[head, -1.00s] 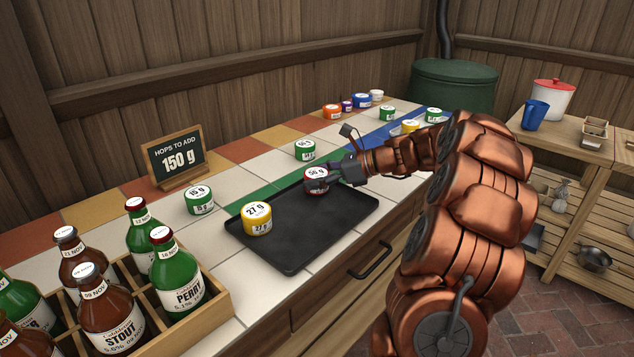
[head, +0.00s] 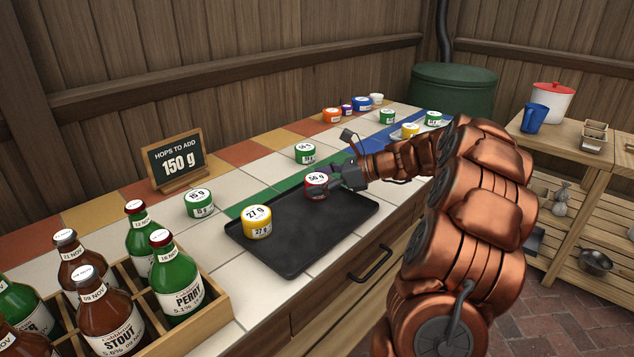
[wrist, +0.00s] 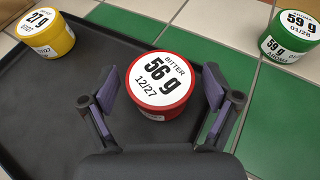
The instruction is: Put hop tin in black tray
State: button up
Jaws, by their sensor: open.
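The black tray (head: 290,255) lies on the tiled counter. A red hop tin (head: 316,184) marked 56 g stands upright in the tray near its far right edge. A yellow tin (head: 257,222) marked 27 g stands in the tray at the left. My gripper (head: 338,179) is beside the red tin, on its right. In the wrist view the red tin (wrist: 162,88) sits between the tips of my open gripper (wrist: 163,92), with a gap visible on either side. The yellow tin (wrist: 45,32) also shows there.
Green tins stand on the counter outside the tray, one marked 15 g (head: 199,203) and one marked 59 g (wrist: 290,36). A chalkboard (head: 175,160) reads "HOPS TO ADD 150 g". A bottle crate (head: 215,308) stands at front left. More tins stand farther back.

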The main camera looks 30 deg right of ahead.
jog(key=p+v, duration=0.2)
jog(key=v, duration=0.8)
jog(key=shift+s+d+r, duration=0.15)
jog(key=shift+s+d, duration=0.1)
jog(key=shift+s+d+r, duration=0.2)
jog(key=shift+s+d, duration=0.15)
jog(key=shift+s, duration=0.1)
